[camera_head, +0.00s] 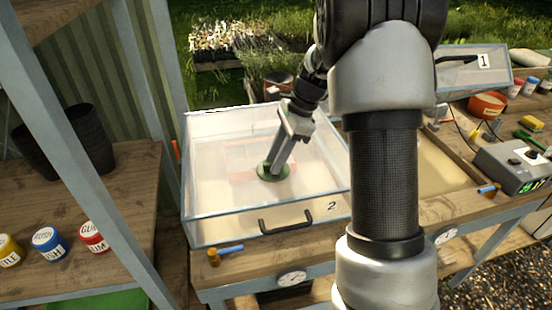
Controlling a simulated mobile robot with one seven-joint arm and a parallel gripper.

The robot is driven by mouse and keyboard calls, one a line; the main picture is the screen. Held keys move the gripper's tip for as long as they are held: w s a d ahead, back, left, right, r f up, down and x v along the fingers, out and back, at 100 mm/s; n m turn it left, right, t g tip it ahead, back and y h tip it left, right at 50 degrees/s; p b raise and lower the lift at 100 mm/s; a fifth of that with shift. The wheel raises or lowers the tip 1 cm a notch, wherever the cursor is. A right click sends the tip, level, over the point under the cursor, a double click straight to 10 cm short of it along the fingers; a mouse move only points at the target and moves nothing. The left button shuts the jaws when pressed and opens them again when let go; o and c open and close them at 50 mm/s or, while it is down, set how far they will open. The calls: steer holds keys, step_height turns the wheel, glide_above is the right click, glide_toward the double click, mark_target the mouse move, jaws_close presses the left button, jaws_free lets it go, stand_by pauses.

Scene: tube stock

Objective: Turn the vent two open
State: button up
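The box marked 2 (187,160) stands in the middle with its clear lid closed over it. A round green vent (266,175) sits on the lid, near its middle. My gripper (278,168) reaches down from the upper right, with its fingertips at the green vent. The fingers look close together and cover part of the vent. I cannot tell whether they grip its knob or only touch it. The vent's turn position is too small to tell.
A black handle (287,222) and a blue-handled tap (225,250) are at the box's front. The box marked 1 (470,70) has its lid raised at right. A control unit (515,165) stands right. A shelf post (75,150) rises at left. My arm hides the middle right.

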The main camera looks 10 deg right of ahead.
jaws_close()
steer(key=shift+p, duration=0.3)
steer(key=shift+w+r+n+g+p, duration=0.1)
steer(key=shift+n+g+p, duration=0.4)
steer(key=shift+n+p, duration=0.5)
steer(key=n+p, duration=0.1)
steer(key=n, duration=0.1)
steer(key=n+g+p, duration=0.1)
steer(key=n, duration=0.1)
steer(key=shift+w+n+g+h+p, duration=0.15)
steer(key=shift+n+g+h+p, duration=0.15)
steer(key=shift+n+p, duration=0.1)
steer(key=n, duration=0.1)
steer(key=n+h+p, duration=0.1)
steer(key=n, duration=0.1)
steer(key=n+g+p, duration=0.1)
steer(key=n, duration=0.1)
steer(key=shift+w+a+h, duration=0.15)
steer(key=shift+a+h, duration=0.1)
steer(key=shift+h, duration=0.05)
steer(key=n+h, duration=0.1)
steer(key=n, duration=0.2)
steer(key=n+h+p, duration=0.1)
steer(key=n, duration=0.2)
steer(key=shift+a+g, duration=0.15)
steer(key=shift+g, duration=0.25)
